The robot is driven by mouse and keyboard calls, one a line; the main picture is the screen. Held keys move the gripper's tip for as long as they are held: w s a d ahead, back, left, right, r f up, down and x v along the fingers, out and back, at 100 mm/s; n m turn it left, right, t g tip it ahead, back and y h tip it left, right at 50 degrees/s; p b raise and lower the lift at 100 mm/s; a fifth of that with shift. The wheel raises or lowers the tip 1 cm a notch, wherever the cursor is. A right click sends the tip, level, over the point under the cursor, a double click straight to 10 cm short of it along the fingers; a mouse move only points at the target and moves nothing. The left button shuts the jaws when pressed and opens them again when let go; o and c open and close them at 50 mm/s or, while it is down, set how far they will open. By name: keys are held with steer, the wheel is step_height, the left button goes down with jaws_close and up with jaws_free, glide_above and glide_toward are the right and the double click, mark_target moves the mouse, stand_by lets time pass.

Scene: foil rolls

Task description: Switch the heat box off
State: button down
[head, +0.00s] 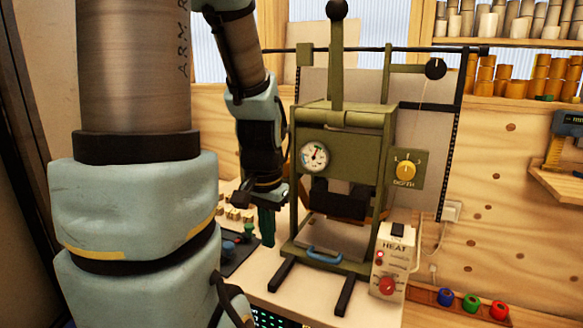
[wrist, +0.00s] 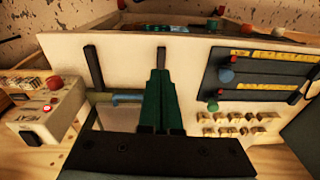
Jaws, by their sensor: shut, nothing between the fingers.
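The heat box (head: 390,265) is a small cream box marked HEAT, standing at the right front of the green press. It has a black switch (head: 397,230) on top, a red lamp (head: 380,256) that looks lit, and a red knob (head: 387,286) low on its front. In the wrist view the heat box (wrist: 62,118) is at the left, with its black switch (wrist: 30,137) near its lower end. My gripper (head: 267,238) is left of the press, apart from the heat box. Its green fingers (wrist: 160,72) are together and empty.
The green press (head: 343,128) with its lever stands between my gripper and the heat box. A blue handle (head: 324,255) and black feet lie low in front. Small tan blocks (wrist: 235,122) and a dark tool panel (wrist: 255,75) are beside my gripper. Coloured rings (head: 471,301) sit at the right.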

steer(key=n, duration=0.1)
steer(key=a+n, duration=0.1)
steer(key=n, duration=0.1)
steer(key=a+f+n, duration=0.1)
steer(key=shift+s+a, duration=0.1)
steer(key=shift+s, duration=0.2)
